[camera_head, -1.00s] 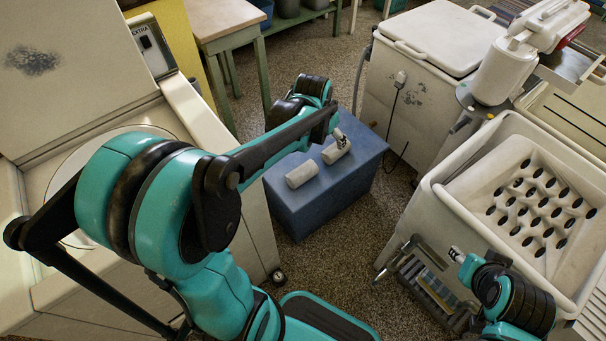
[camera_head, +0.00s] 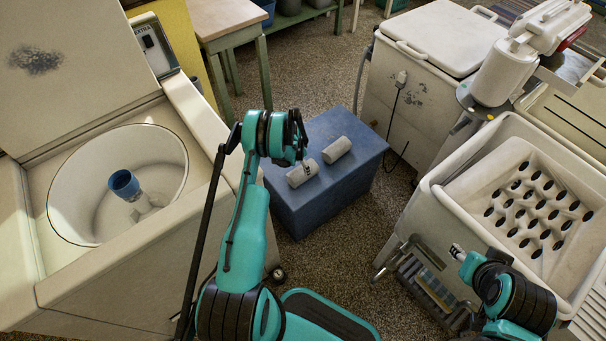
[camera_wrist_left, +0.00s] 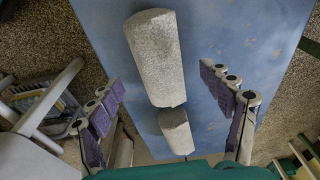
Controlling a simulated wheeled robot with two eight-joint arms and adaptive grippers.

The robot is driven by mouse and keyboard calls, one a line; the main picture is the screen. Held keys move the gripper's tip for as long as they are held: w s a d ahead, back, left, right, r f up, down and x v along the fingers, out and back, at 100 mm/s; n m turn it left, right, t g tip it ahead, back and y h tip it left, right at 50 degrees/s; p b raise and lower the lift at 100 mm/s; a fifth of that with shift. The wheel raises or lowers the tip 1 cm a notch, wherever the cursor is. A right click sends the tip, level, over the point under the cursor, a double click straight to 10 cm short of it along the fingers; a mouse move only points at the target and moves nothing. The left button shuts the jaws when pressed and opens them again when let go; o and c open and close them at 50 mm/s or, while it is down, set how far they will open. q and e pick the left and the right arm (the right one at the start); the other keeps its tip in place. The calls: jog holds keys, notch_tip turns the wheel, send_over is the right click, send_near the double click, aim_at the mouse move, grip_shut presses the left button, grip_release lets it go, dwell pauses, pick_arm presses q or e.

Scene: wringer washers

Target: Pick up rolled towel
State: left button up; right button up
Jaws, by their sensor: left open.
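Two pale grey rolled towels lie on the flat top of a blue box (camera_head: 352,171). One towel (camera_head: 297,177) is nearer and partly covered by my left gripper (camera_head: 307,167); the other towel (camera_head: 337,150) lies behind it to the right. In the left wrist view both show, one large towel (camera_wrist_left: 155,58) and a smaller-looking towel (camera_wrist_left: 176,132). My left gripper also shows there (camera_wrist_left: 163,80), its fingers spread to either side of the towels, open and empty. Contact with a towel cannot be told. My right gripper (camera_head: 457,252) is at the lower right, away from the towels.
An open washer (camera_head: 62,190) with a white tub stands at the left. A white basin (camera_head: 478,213) with a holed insert stands at the right. A lidded white washer (camera_head: 424,90) is behind the box. A wooden-topped table (camera_head: 222,18) stands at the back. Speckled floor shows between them.

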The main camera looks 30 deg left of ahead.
aim_at(302, 170)
pick_arm(q)
notch_tip(302, 170, down, 2)
jog(key=shift+w+f+b, duration=0.15)
jog(key=shift+b, duration=0.25)
jog(key=f+b, duration=0.2)
jog(key=f, duration=0.1)
jog(key=w+f, duration=0.1)
jog(key=f, duration=0.1)
jog(key=shift+w+d+b, duration=0.1)
jog(key=shift+d+b, duration=0.3)
jog(key=shift+r, duration=0.1)
jog(key=c, duration=1.8)
grip_shut()
jog(key=shift+r, duration=0.1)
